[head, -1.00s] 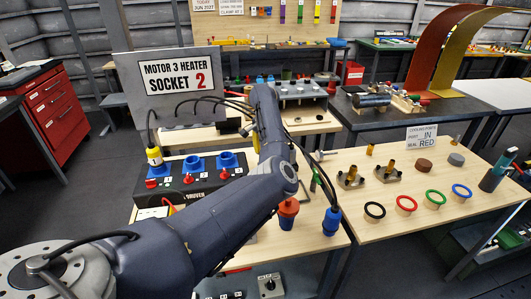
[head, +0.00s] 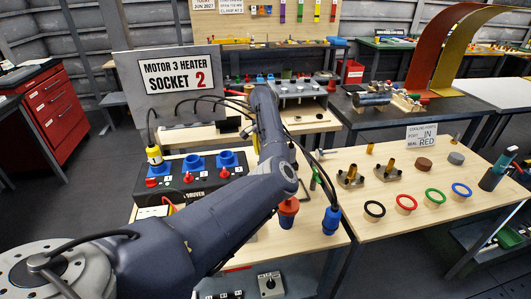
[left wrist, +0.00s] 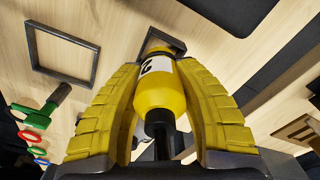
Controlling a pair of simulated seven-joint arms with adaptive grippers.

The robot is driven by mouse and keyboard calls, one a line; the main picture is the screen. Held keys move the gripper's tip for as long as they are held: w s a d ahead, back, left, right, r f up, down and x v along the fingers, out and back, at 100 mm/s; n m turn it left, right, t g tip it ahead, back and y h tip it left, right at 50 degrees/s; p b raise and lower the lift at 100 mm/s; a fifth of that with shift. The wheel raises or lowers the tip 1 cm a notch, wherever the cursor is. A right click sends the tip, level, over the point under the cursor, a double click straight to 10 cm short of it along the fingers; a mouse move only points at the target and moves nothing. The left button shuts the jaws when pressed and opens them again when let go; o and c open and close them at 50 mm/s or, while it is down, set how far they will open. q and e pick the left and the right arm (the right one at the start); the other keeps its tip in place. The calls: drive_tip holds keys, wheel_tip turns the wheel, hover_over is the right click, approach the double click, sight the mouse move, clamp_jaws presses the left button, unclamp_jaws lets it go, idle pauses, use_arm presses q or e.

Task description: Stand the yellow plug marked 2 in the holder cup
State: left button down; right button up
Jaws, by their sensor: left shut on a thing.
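The yellow plug marked 2 (left wrist: 160,95) is in my left wrist view, between the ridged yellow fingers of my left gripper (left wrist: 160,65). The fingers are shut on its sides, and its white label with a 2 faces the camera. A black cable end shows at its near end. In the head view my left arm crosses the middle, and its gripper and the held plug are hidden. A dark square frame (left wrist: 153,36) shows just beyond the plug's far end; I cannot tell whether it is the holder cup. My right gripper is not in view.
A red-orange plug (head: 288,207) and a blue plug (head: 331,221) stand near the bench's front edge. Coloured rings (head: 435,197) lie to the right. A larger dark square frame (left wrist: 62,70) shows in the wrist view.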

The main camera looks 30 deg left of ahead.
use_arm(q)
drive_tip(key=shift+f, duration=1.5)
drive_tip(key=c, duration=0.9)
unclamp_jaws()
wheel_tip(320, 180, up, 10)
drive_tip(key=shift+s+r, duration=0.15)
drive_tip(key=shift+r, duration=0.85)
drive_tip(key=shift+a, duration=0.1)
